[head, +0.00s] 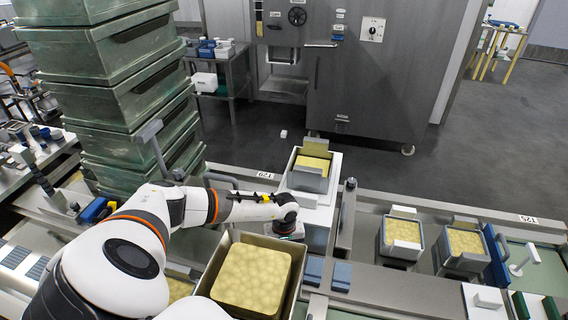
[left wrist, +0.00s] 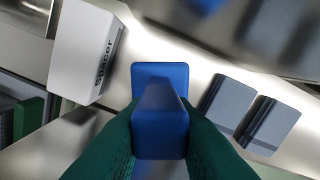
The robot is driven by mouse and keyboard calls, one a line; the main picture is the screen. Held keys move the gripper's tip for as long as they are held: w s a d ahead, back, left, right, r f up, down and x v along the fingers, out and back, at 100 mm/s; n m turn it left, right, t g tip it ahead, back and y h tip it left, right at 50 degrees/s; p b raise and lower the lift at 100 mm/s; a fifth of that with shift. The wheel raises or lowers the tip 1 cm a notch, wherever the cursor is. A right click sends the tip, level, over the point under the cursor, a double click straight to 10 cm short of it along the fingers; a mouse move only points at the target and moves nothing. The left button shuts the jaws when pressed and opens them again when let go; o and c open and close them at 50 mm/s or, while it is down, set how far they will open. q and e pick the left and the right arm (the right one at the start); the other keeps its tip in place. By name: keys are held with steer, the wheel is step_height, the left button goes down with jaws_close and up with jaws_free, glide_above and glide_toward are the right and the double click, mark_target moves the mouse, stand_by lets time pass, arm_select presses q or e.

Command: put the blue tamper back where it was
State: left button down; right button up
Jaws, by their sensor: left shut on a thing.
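The blue tamper (left wrist: 160,122) is between the green fingers of my left gripper (left wrist: 160,140) in the left wrist view. The fingers are shut on its upright handle, and its wider blue base (left wrist: 160,72) shows beyond. I cannot tell whether the base touches the pale metal surface below. In the head view my left gripper (head: 290,232) is low over the bench, behind the large mould of curd (head: 252,278); the tamper is hidden there. My right gripper is not in view.
A white block marked "Spacer" (left wrist: 88,50) stands left of the tamper in the left wrist view. Two grey-blue blocks (left wrist: 228,102) (left wrist: 267,125) are close on its right. A mould with a pale block (head: 310,170) stands behind the gripper in the head view. Green crates (head: 130,95) are stacked left.

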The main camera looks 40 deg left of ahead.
arm_select(q)
steer(key=c, duration=1.3)
jaws_free()
steer(key=shift+f, duration=0.1)
steer(key=shift+o, duration=0.2)
step_height(320, 180, up, 12)
steer(key=b, duration=0.1)
steer(key=shift+b, duration=0.4)
